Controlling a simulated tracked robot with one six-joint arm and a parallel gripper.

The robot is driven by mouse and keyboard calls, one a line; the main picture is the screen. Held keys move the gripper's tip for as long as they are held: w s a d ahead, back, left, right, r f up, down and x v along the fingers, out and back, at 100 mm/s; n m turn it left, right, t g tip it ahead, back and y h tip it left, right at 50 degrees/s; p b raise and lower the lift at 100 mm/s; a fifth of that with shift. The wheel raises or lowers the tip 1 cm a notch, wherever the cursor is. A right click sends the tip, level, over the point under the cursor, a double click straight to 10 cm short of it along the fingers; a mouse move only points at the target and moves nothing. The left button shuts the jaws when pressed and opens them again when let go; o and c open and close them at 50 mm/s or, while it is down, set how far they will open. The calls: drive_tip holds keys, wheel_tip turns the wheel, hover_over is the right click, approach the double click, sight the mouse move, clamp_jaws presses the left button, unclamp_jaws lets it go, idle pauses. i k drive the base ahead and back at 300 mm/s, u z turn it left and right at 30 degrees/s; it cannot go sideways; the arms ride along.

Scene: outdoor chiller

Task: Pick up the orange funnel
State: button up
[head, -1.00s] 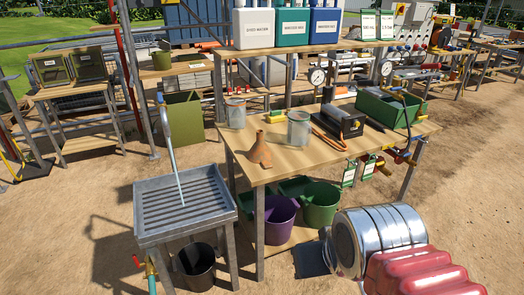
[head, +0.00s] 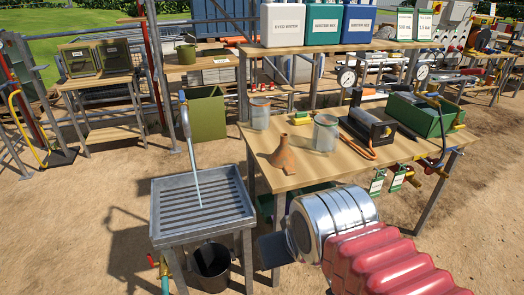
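The orange funnel (head: 284,155) stands on the wooden table near its front left corner, with its narrow end up. My gripper (head: 270,246) shows at the end of my silver and red arm, below and in front of the table's front edge. It is apart from the funnel. Only a dark flat part of the gripper is visible, so its opening cannot be made out.
Clear jars (head: 325,133) stand beside and behind the funnel on the table (head: 350,165). A black device (head: 372,124) and a green box (head: 432,115) are farther right. A grey slatted sink (head: 203,206) with a tall tap stands left.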

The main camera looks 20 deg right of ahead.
sight(283, 157)
drive_tip(key=u, duration=0.4)
drive_tip(key=i, duration=1.15)
drive_tip(key=z, duration=0.25)
